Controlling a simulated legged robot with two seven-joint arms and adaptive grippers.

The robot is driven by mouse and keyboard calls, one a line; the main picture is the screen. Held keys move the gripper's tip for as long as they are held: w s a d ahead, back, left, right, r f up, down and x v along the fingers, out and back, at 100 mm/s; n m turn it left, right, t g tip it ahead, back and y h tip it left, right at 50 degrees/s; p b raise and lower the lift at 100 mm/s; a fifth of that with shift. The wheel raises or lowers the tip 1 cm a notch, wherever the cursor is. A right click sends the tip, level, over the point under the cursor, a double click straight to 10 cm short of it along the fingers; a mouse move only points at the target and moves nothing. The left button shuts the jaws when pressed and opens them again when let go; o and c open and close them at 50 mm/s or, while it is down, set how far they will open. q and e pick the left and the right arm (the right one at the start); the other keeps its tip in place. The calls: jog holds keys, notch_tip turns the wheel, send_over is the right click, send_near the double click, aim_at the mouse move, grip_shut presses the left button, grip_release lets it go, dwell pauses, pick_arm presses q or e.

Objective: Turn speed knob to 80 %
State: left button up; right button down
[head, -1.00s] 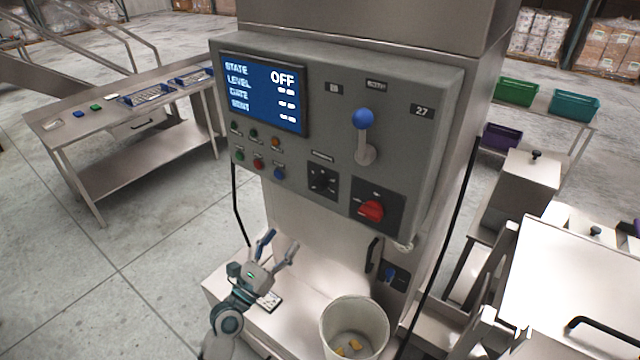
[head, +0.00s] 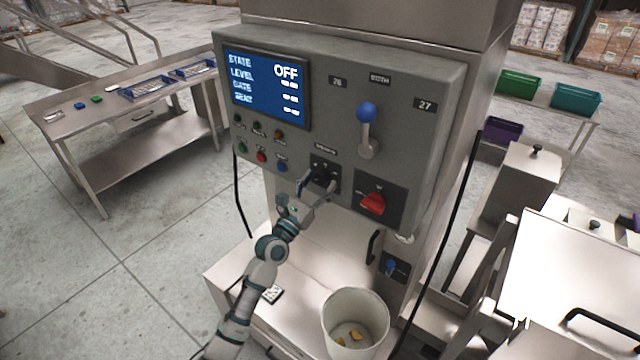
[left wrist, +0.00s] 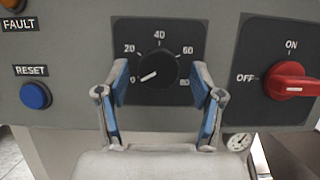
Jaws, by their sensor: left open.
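The speed knob (left wrist: 157,70) is a black dial on a black plate, marked 0, 20, 40, 60 and 80. Its white pointer aims at lower left, near 0. In the head view the knob (head: 321,174) is partly covered by my left gripper (head: 317,187). In the left wrist view my left gripper (left wrist: 163,95) is open, its blue-padded fingers on either side of the knob. I cannot tell whether they touch it. The screen (head: 266,88) reads OFF. My right gripper is not in view.
A red rotary switch (left wrist: 290,82) at OFF sits right of the knob. A blue RESET button (left wrist: 36,95) sits to the left. A blue-balled lever (head: 366,124) stands above. A white bucket (head: 356,325) with yellow bits stands below.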

pick_arm(q)
jog(key=shift+a, duration=0.4)
jog(key=shift+s+a, duration=0.1)
jog(key=c, duration=0.8)
jog(key=shift+s+r, duration=0.1)
jog(key=c, duration=0.3)
jog(key=shift+d, duration=0.3)
jog(key=shift+c, duration=0.2)
jog(key=shift+a+m+b, duration=0.15)
jog(key=shift+m+b, duration=0.15)
jog(key=shift+b, duration=0.1)
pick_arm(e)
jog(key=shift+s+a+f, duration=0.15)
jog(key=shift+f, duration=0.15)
